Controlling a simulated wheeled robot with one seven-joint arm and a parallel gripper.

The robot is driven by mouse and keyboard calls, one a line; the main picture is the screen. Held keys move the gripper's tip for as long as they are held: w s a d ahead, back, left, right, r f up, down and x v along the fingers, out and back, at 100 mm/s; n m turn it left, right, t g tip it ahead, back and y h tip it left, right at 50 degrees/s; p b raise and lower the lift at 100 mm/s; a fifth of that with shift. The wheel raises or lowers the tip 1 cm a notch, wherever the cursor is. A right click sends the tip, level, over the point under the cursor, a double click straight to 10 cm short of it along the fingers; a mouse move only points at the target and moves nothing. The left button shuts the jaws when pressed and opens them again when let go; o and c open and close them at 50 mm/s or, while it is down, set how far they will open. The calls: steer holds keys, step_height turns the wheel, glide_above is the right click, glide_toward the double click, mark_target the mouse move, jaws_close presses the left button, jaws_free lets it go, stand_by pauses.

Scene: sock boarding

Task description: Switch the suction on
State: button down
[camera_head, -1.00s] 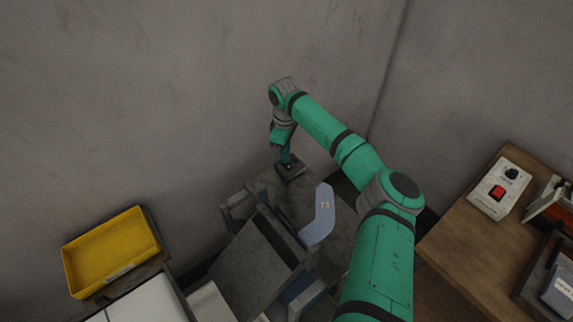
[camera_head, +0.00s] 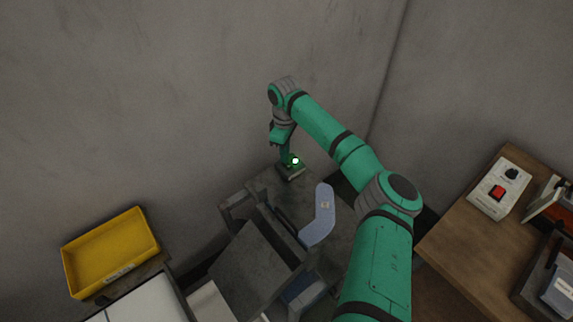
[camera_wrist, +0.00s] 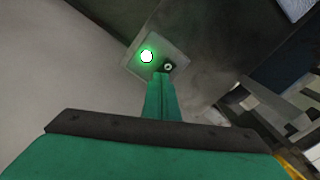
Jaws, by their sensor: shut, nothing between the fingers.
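A small dark switch box (camera_head: 291,174) sits at the back of the grey machine top, near the wall. It also shows in the wrist view as a grey plate (camera_wrist: 178,48). A green lamp (camera_head: 295,161) on it is lit and shows bright in the wrist view (camera_wrist: 146,56). My gripper (camera_head: 286,160) is shut and empty, pointing down at the box. In the wrist view its fingertips (camera_wrist: 163,76) are right by a small round knob (camera_wrist: 168,67) beside the lamp. I cannot tell whether they touch it.
A yellow tray (camera_head: 110,250) is at left. A wooden table (camera_head: 470,250) at right carries a white control box with a red switch (camera_head: 498,192).

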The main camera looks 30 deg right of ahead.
steer(key=shift+r, duration=2.95)
